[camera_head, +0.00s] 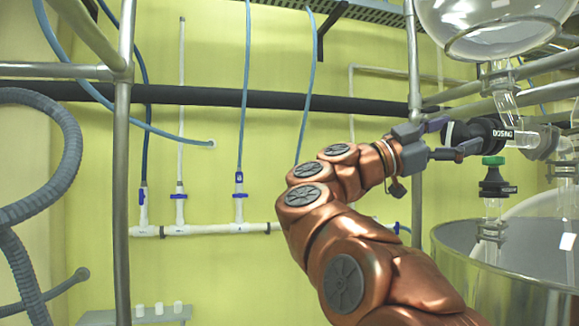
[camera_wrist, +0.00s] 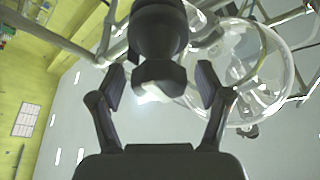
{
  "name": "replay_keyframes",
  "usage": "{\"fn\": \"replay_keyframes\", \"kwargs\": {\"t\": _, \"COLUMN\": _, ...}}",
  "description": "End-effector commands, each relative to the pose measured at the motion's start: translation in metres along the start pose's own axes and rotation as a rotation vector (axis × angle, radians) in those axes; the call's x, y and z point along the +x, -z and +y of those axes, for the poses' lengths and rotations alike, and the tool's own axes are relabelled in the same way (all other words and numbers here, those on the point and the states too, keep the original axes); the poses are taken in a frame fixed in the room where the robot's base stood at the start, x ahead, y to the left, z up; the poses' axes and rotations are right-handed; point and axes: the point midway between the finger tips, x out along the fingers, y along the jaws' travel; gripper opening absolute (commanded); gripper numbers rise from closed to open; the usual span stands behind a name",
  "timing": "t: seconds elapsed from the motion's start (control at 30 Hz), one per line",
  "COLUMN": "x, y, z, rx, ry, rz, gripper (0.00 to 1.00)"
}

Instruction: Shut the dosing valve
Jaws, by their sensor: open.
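The dosing valve (camera_head: 484,135) is a dark knob lettered "DOSING", mounted on a glass pipe joint below the big glass vessel. In the wrist view its dark handle (camera_wrist: 158,80) comes down from the top edge, in line with the gap between my fingers. My gripper (camera_head: 453,137) is open at the knob's left side in the head view, its fingers pointing right. In the wrist view, my gripper (camera_wrist: 161,84) has one finger on each side of the handle's end, with visible gaps. I cannot tell the valve's setting.
A second valve with a green top (camera_head: 493,161) sits just below, above a large metal vessel (camera_head: 463,274). A glass flask (camera_head: 487,27) hangs above. A steel post (camera_head: 415,205) stands close behind my wrist. Pipes and hoses line the yellow wall.

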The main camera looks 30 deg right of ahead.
Motion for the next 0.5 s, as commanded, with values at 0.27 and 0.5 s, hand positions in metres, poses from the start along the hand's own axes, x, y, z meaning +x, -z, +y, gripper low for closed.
{"fn": "replay_keyframes", "kwargs": {"t": 0.27, "x": 0.0011, "y": 0.0019, "z": 0.0012, "rx": -0.238, "ry": 0.096, "rz": 0.003, "gripper": 0.76}}
{"fn": "replay_keyframes", "kwargs": {"t": 0.5, "x": 0.0005, "y": 0.0007, "z": 0.0026, "rx": -0.477, "ry": 0.194, "rz": 0.004, "gripper": 0.76}}
